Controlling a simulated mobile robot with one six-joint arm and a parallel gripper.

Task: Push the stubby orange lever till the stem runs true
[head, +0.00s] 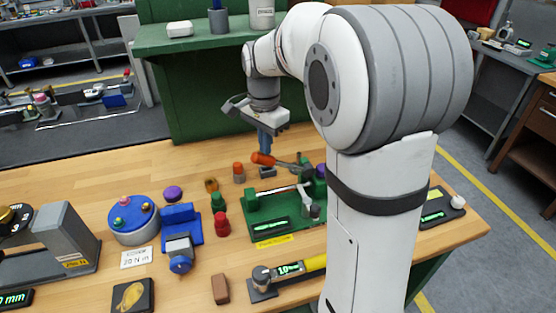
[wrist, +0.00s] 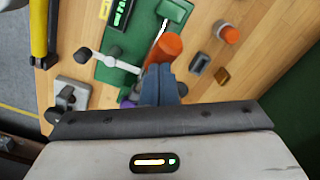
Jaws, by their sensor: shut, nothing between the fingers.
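The stubby orange lever (head: 263,159) points left above the green valve base (head: 285,222), its dark arm running right to the mechanism. In the wrist view the orange lever (wrist: 165,47) stands just past my fingertips. My gripper (head: 266,150) is shut and empty, pointing down at the lever. In the wrist view my fingers (wrist: 160,72) overlap the lever's near end; whether they touch it I cannot tell. A pale metal rod (head: 280,191) runs across the base from a green block (head: 252,201). My arm hides the base's right end.
A red knob (head: 222,224), a green knob (head: 218,202) and an orange-capped piece (head: 238,173) stand left of the base. A blue clamp (head: 181,232) is further left. A yellow-handled tool (head: 314,263) lies in front. A green shelf (head: 200,36) rises behind.

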